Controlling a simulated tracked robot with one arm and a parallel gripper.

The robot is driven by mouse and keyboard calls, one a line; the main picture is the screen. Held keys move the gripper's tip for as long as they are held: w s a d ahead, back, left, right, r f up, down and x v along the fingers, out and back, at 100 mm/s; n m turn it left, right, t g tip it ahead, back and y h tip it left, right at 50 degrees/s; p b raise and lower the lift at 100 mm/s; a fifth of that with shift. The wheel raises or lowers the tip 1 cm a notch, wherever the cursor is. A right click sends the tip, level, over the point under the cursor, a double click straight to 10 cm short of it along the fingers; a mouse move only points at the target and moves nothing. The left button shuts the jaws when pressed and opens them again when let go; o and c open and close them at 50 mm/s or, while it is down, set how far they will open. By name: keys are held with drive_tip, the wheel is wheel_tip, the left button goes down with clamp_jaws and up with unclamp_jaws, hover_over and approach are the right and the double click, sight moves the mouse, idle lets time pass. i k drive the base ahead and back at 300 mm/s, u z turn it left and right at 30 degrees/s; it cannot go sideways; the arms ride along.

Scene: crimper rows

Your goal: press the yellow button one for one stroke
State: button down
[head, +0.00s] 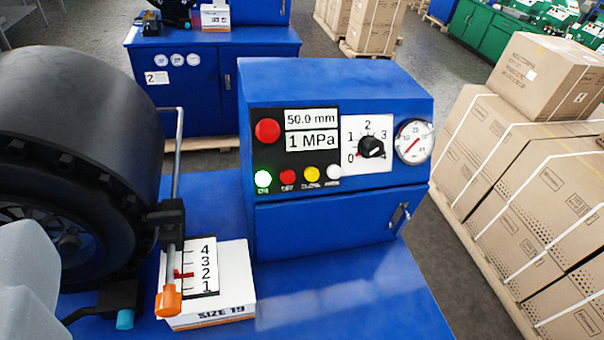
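The yellow button (312,174) sits in the lower row of the black panel on the blue control box (345,214). It is small and round, between a red button (288,177) on its left and a white one (334,172) on its right. Nothing covers or touches the yellow button. The displays above read 50.0 mm and 1 MPa. A pale grey shape cuts in at the lower left edge; I cannot tell whether it is part of my arm. No gripper fingertips show.
A larger red button (267,131), a black dial knob (371,147) and a round gauge (414,142) share the panel. The black crimper ring (90,110) and an orange-tipped rod (168,302) stand left. Cartons (560,225) are stacked right.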

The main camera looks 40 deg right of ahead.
sight(311, 174)
drive_tip(key=z, duration=0.1)
drive_tip(key=k, duration=1.05)
drive_tip(key=z, duration=0.5)
drive_tip(key=i, duration=1)
drive_tip(key=u, duration=0.05)
